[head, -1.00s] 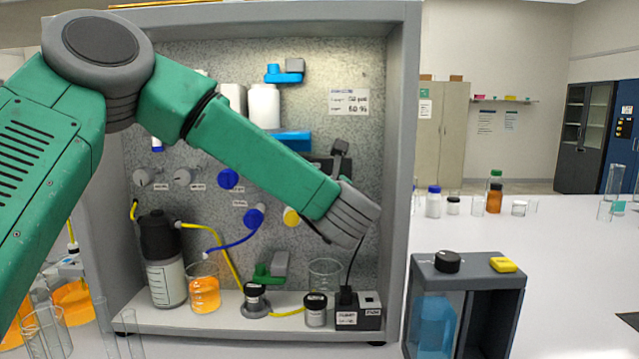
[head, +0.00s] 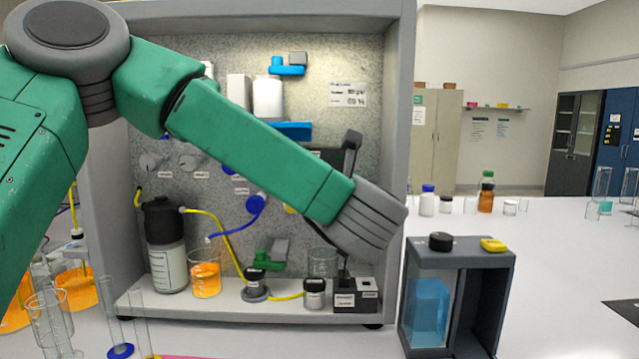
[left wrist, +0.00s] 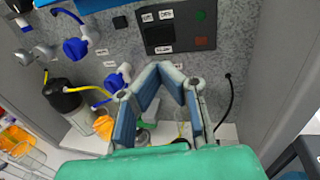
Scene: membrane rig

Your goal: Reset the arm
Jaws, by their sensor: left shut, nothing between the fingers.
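My left arm, green with grey joints, crosses the head view from the left in front of the rig (head: 397,120), a grey-framed box with a speckled back panel. Its wrist end hides my left gripper in that view. In the left wrist view the left gripper (left wrist: 160,70) shows two blue-padded fingers meeting at the tips, shut and empty. They are in front of the panel, below a dark control box (left wrist: 176,32) with a green and a red button. Blue valves (left wrist: 75,48) are to their left. My right gripper is in neither view.
On the rig's shelf stand a black-topped bottle (head: 166,250), a beaker of orange liquid (head: 205,279), small jars and a black box (head: 356,296). A dark-framed unit with a blue container (head: 428,310) stands at the right. Glass tubes (head: 118,320) stand front left.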

